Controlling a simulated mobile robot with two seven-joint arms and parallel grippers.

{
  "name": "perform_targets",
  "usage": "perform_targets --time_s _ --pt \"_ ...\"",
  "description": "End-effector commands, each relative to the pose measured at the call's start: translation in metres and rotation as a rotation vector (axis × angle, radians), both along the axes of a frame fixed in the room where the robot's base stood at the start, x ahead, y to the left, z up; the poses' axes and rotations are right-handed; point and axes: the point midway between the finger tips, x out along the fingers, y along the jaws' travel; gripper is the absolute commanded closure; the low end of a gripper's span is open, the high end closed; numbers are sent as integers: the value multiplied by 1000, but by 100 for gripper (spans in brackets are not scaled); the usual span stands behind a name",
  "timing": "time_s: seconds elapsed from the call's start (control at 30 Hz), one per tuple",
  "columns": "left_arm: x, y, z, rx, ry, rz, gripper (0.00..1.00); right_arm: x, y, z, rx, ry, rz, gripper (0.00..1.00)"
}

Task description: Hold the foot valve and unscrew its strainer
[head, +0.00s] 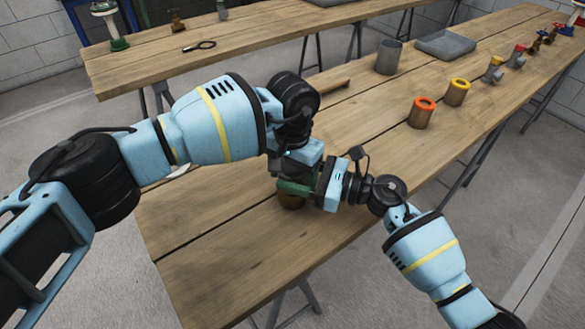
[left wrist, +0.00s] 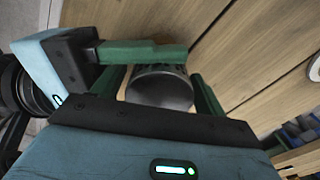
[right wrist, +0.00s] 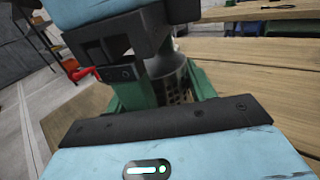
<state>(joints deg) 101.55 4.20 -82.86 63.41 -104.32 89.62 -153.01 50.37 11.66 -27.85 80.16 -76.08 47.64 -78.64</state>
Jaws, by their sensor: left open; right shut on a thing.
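The foot valve stands low over the near part of the wooden bench. A bronze-brown part of it (head: 291,201) shows under the green fingers in the head view. Its grey perforated strainer (right wrist: 173,86) shows in the right wrist view, and its dark round end (left wrist: 160,90) in the left wrist view. My right gripper (head: 294,188) comes in from the right and is shut on the foot valve. My left gripper (head: 300,160) is open above it, with its green fingers on either side of the strainer, apart from it as far as I can tell. The arms hide most of the valve.
On the same bench (head: 215,270) stand an orange-topped cylinder (head: 421,112), a yellow-topped cylinder (head: 456,92), a grey cup (head: 388,57), a grey tray (head: 445,45) and several valves at the far right. A second bench (head: 140,72) stands behind. The near left bench top is clear.

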Motion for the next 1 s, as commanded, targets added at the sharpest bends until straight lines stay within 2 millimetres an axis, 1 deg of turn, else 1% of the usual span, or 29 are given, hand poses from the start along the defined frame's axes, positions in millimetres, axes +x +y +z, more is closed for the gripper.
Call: perform_targets --time_s 0.13,0.17,0.4,0.5,0.57,0.67,0.9,1.0 --pt "0 0 0 0 0 0 27 0 0 0 0 0 -1 100" --pt "0 0 0 0 0 0 30 0 0 0 0 0 -1 100" --pt "0 0 0 0 0 0 61 0 0 0 0 0 -1 100" --pt "0 0 0 0 0 0 72 0 0 0 0 0 -1 100" --pt "0 0 0 0 0 5 72 0 0 0 0 0 -1 100" --pt "0 0 0 0 0 61 72 0 0 0 0 0 -1 100" --pt "0 0 0 0 1 364 71 1 -1 0 -1 0 -3 100" --pt "0 0 0 0 1 355 72 1 -1 0 -1 0 -3 100"
